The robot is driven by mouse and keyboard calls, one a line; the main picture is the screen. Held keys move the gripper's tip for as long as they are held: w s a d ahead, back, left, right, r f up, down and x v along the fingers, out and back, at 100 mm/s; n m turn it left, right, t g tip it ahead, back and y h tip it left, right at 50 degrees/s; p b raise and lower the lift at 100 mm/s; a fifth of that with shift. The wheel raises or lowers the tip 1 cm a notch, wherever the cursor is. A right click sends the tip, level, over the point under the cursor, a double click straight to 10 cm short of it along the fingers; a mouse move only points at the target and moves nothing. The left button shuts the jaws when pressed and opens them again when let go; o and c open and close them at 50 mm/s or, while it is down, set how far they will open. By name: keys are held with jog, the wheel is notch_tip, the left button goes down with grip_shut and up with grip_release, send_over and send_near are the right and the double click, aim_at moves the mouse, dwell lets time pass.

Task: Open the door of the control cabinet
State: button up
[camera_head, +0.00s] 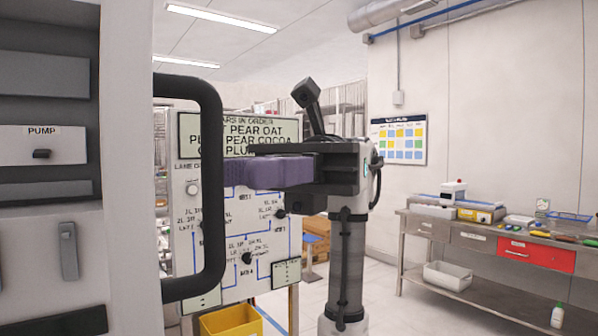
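The control cabinet (40,240) fills the left edge, very close, with grey parts and a switch labelled PUMP on its face. A pale upright panel (128,170) stands at its right side; I cannot tell whether this is the door or the cabinet's side. A large black bar handle (212,190) sticks out from this panel to the right. My gripper (228,172) points left, its tip just right of the handle in the picture. Purple ribbed material shows at its fingers. The view does not show the gap between the fingers, or whether they touch the handle.
A white board (258,228) with a lane diagram and a text display stands behind my gripper. A yellow bin (232,322) is below it. A metal workbench (490,242) with tools and a red drawer is at the right. Open floor lies between my arm and the bench.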

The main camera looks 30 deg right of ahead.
jog(key=v, duration=0.9)
dwell(0.3)
